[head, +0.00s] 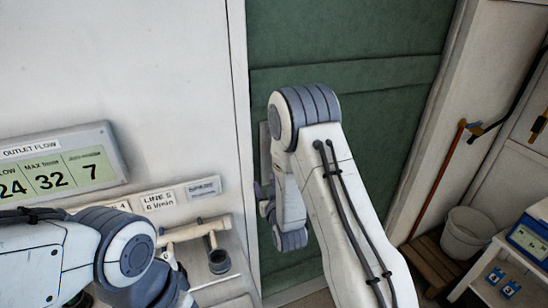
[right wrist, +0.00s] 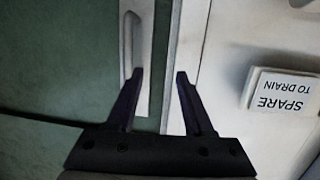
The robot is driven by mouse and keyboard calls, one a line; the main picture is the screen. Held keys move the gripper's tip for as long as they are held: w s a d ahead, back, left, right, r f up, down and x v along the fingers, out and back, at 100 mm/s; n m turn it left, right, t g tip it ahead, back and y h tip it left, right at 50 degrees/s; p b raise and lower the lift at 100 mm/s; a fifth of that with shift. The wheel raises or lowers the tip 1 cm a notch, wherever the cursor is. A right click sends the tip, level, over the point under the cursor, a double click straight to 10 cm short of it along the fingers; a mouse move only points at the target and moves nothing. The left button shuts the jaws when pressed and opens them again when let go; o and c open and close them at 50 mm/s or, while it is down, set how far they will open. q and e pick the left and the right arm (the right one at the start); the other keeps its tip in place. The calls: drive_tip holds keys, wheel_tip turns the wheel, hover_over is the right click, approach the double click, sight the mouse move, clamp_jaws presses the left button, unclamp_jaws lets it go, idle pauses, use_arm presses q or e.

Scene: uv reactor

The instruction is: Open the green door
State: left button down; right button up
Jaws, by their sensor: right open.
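The green door (head: 350,45) fills the middle of the head view and looks closed against its white frame. In the right wrist view the door (right wrist: 55,70) is on the left, with a pale upright handle (right wrist: 128,45) on a grey plate near its edge. My right gripper (right wrist: 158,77) is open. Its left fingertip is at the handle's end in the picture, and its right fingertip is over the white frame. Contact cannot be told. In the head view my right gripper (head: 263,197) is mostly hidden behind its own arm. My left arm shows at lower left, its gripper out of sight.
An outlet flow display (head: 60,165) is on the white wall at left, above a ledge with pipe fittings (head: 218,258). At right are a white bucket (head: 467,233), a leaning broom-like pole (head: 437,185) and a small table with a blue device (head: 530,240).

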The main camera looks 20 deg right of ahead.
drive_tip(key=d+t+h, duration=0.2)
drive_tip(key=d, duration=0.3)
drive_tip(key=shift+m, duration=0.4)
drive_tip(key=w+p, duration=0.1)
drive_tip(key=w, duration=0.2)
drive_tip(key=w+d+p, duration=0.1)
drive_tip(key=w, duration=0.2)
drive_tip(key=w+r+p, duration=0.1)
drive_tip(key=w+p, duration=0.1)
drive_tip(key=w, duration=0.1)
drive_tip(key=shift+w+d, duration=0.2)
drive_tip(key=shift+f, duration=0.1)
clamp_jaws()
idle(0.5)
